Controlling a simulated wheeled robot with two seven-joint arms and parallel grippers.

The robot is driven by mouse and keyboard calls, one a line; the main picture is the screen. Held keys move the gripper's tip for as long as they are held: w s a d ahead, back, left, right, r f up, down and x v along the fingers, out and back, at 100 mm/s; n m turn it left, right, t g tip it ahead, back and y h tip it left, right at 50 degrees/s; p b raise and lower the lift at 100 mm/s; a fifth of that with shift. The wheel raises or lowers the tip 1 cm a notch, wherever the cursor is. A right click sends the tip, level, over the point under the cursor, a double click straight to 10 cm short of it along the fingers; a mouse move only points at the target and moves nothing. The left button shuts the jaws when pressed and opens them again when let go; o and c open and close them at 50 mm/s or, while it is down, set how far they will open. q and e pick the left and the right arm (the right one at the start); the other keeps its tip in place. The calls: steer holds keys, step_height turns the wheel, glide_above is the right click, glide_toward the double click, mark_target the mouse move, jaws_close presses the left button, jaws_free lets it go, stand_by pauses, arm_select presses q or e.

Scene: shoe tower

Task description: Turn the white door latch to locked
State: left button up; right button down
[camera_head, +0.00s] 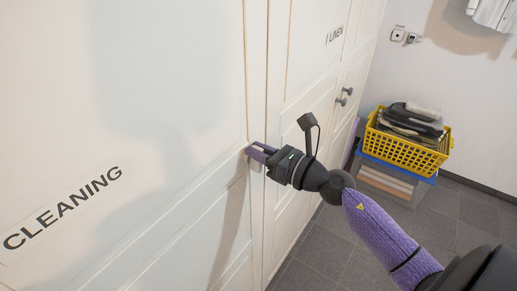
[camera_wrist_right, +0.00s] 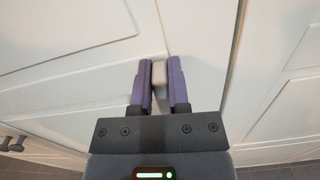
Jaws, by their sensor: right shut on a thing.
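The white door latch (camera_wrist_right: 158,75) shows in the right wrist view as a small pale block at the seam between two white door panels. My right gripper (camera_wrist_right: 159,80) has its purple fingers on both sides of it and is shut on it. In the head view my right gripper (camera_head: 258,152) reaches the edge of the door marked CLEANING (camera_head: 150,130), and a bit of the latch (camera_head: 257,166) shows below the fingers. The fingers hide most of the latch, so I cannot tell its exact angle. My left gripper is not in view.
A second white door marked LINEN (camera_head: 310,75) with dark handles (camera_head: 345,95) stands to the right. The tiled floor (camera_head: 380,250) has free room below.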

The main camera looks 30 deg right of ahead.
steer(key=m, duration=0.1)
steer(key=m+p, duration=0.1)
steer(key=m, duration=0.1)
steer(key=shift+w+d+m, duration=0.1)
steer(key=shift+d+m, duration=0.2)
steer(key=m, duration=0.1)
steer(key=m+p, duration=0.1)
steer(key=m, duration=0.1)
steer(key=m+p, duration=0.1)
steer(key=shift+w+d+f+m, duration=0.15)
steer(key=shift+d+f+m, duration=0.15)
steer(key=shift+d+f, duration=0.05)
steer(key=m, duration=0.2)
steer(key=f+m+p, duration=0.1)
steer(key=m, duration=0.2)
steer(key=m+p, duration=0.1)
steer(key=m, duration=0.2)
steer(key=shift+w+d+f, duration=0.1)
steer(key=shift+d+f, duration=0.15)
steer(key=shift+f, duration=0.05)
steer(key=shift+m, duration=0.3)
steer(key=c, duration=0.6)
jaws_free()
